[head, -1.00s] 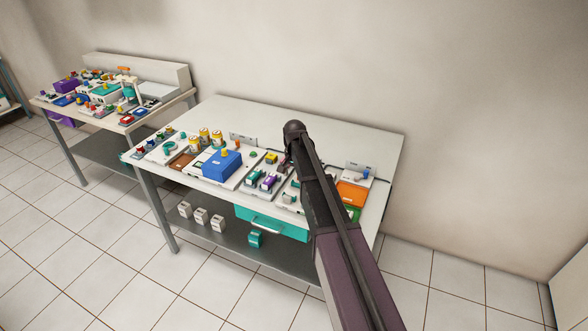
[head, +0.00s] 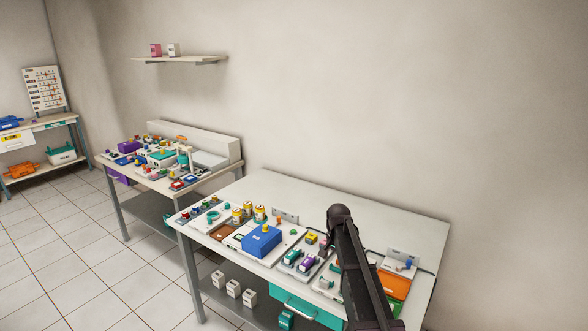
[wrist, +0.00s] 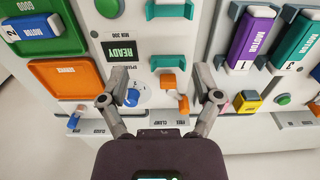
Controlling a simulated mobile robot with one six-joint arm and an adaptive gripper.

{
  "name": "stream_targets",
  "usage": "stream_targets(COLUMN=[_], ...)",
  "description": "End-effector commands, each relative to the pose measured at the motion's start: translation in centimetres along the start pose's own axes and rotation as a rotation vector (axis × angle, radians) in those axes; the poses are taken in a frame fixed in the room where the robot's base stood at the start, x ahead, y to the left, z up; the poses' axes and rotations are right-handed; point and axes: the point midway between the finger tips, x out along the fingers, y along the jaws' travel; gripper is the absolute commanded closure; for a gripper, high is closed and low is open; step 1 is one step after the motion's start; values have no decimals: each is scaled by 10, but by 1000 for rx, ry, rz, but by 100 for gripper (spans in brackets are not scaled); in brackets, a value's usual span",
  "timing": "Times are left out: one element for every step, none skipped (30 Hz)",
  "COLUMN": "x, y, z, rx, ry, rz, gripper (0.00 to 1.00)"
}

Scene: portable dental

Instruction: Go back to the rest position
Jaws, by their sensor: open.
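My gripper (wrist: 160,92) is open and empty in the wrist view, its two fingers spread apart above the workbench panels. Between and beyond the fingers are a small orange block (wrist: 168,82), a white-and-blue dial (wrist: 131,98) and a dark READY plate (wrist: 124,50). I cannot tell whether the fingers touch anything. In the head view my dark arm (head: 352,260) rises in front of the near workbench (head: 350,192) and hides part of it; the gripper itself is hidden there.
The bench carries a blue box (head: 262,241), an orange tray (wrist: 66,80), a purple motor block (wrist: 250,42) and a teal one (wrist: 293,40). A second crowded table (head: 221,178) stands left. A wall shelf (head: 180,59) hangs above it. Floor at the left (head: 60,240) is clear.

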Motion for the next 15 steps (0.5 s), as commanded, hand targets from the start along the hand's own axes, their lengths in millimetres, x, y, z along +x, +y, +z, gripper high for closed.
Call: stream_targets(x=[0, 0, 0, 0, 0, 0, 0, 0, 0, 0, 0, 0, 0, 0, 0], y=[8, 12, 19, 24, 30, 38, 45, 52, 61, 68, 76, 86, 93, 100, 108], z=[13, 19, 29, 37, 45, 58, 68, 78, 92, 103, 114, 129, 140, 150, 163], rx=[-19, -32, -54, -73, -93, -123, -148, -173, -209, -236, -264, -302, -330, -357, -394], ry=[0, 0, 0, 0, 0, 0, 0, 0, 0, 0, 0, 0, 0, 0, 0], rz=[0, 0, 0, 0, 0, 0, 0, 0, 0, 0, 0, 0, 0, 0, 1], gripper=[18, 18, 18, 18, 18, 18, 18, 18, 18, 18, 18, 18, 18, 18, 18])
